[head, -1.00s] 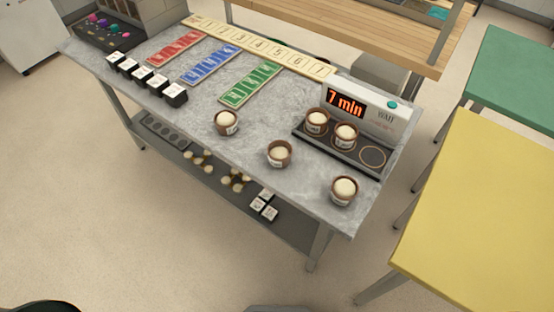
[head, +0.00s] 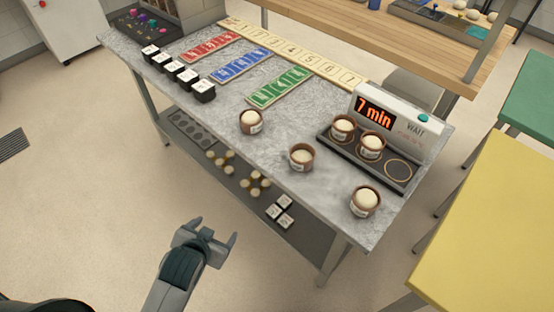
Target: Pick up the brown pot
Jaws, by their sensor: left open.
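Several brown pots with pale, domed tops stand at the right part of the grey table (head: 225,110). One brown pot (head: 251,127) is left of the others, another brown pot (head: 301,164) is in the middle, and a third brown pot (head: 364,208) is near the front right corner. Two more, a left pot (head: 341,133) and a right pot (head: 370,151), stand on the dark plate of the timer unit. My left gripper (head: 208,237) is open and empty, in front of the table and apart from all pots. My right gripper is not in view.
The timer unit (head: 402,119) reads "7 min" and "WAIT"; one ringed spot on its plate is empty. Red, blue and green boards (head: 278,87), a numbered strip and black blocks (head: 203,91) lie further left. A yellow table (head: 490,235) stands at right. A lower shelf holds small items.

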